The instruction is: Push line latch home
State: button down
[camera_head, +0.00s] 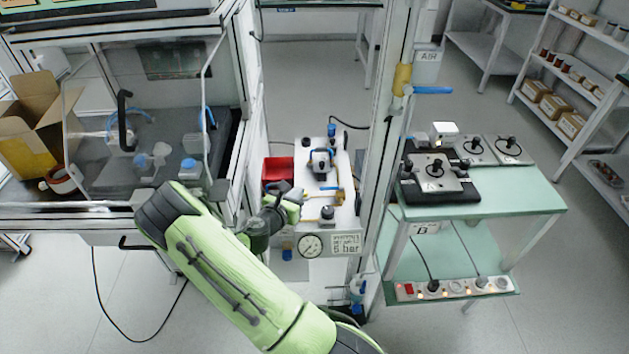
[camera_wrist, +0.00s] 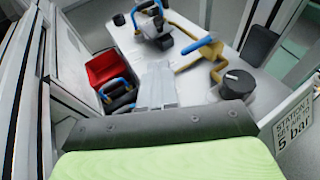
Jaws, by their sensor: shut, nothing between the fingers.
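I cannot tell for certain which fitting is the line latch. A white panel (camera_head: 341,220) carries a dark unit with a blue top (camera_head: 320,160); the wrist view also shows this unit (camera_wrist: 155,25). A brass valve with a blue lever (camera_wrist: 200,48) sits on the panel, and a black knob (camera_wrist: 237,85) is to its right. My gripper (camera_head: 296,200) is shut and empty, over the panel's left part. In the wrist view its grey fingers (camera_wrist: 157,85) point toward the dark unit, left of the brass valve. Contact with any part is not clear.
A red bin (camera_head: 278,170) stands at the panel's left. A pressure gauge (camera_head: 311,245) and a 5 bar sign (camera_head: 346,244) are on the front face. A frame post (camera_head: 385,130) rises at the right. A glazed cabinet (camera_head: 150,120) stands left, a green bench (camera_head: 520,202) right.

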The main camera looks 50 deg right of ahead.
jog(key=b, duration=0.2)
send_near(320, 165)
jog(key=x, duration=0.2)
jog(key=f+x, duration=0.1)
jog(key=x, duration=0.2)
jog(key=shift+s+f, duration=0.1)
jog(key=shift+d, duration=0.65)
jog(key=shift+w+d+r+p, duration=0.25)
jog(key=shift+w+d+p, duration=0.1)
jog(key=shift+d, duration=0.1)
jog(key=shift+a, duration=0.1)
